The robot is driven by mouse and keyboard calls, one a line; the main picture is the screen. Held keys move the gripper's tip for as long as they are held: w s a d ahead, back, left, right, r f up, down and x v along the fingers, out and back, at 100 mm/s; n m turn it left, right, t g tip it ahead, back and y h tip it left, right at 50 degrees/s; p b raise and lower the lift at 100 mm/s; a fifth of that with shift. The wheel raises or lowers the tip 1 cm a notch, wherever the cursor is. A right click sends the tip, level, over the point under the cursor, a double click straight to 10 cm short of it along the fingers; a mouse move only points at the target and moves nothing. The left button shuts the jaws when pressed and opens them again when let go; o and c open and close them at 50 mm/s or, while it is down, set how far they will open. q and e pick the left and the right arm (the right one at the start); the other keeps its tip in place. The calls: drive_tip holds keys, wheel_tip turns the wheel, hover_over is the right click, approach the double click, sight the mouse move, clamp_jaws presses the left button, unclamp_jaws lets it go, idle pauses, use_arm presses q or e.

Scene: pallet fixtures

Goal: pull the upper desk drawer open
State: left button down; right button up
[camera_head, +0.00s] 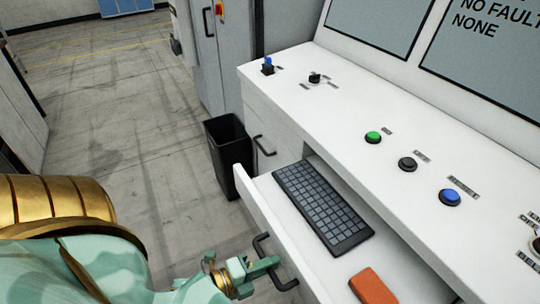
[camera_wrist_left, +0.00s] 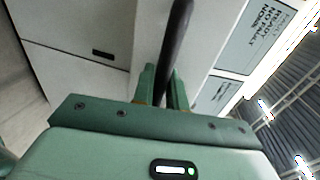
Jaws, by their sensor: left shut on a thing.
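The upper desk drawer (camera_head: 262,209) is white and stands pulled out from under the console top in the head view. A dark keyboard (camera_head: 322,208) and an orange block (camera_head: 373,288) lie inside it. Its black bar handle (camera_head: 284,281) is on the drawer front. My green left gripper (camera_head: 270,264) reaches the handle from the left and is shut on it. The left wrist view shows the dark handle (camera_wrist_left: 178,32) running between the two fingers (camera_wrist_left: 163,88). My right gripper is not in view.
The white console top (camera_head: 330,118) carries a green button (camera_head: 373,137), a blue button (camera_head: 449,197) and other controls. A black bin (camera_head: 228,150) stands beyond the drawer, near another black handle (camera_head: 264,146). The grey floor (camera_head: 130,110) to the left is largely clear.

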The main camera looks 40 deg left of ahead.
use_arm(q)
drive_tip(key=c, duration=1.5)
unclamp_jaws()
drive_tip(key=shift+o, duration=0.2)
drive_tip(key=shift+s, duration=0.1)
drive_tip(key=v, duration=1.6)
drive_tip(key=shift+f, duration=0.1)
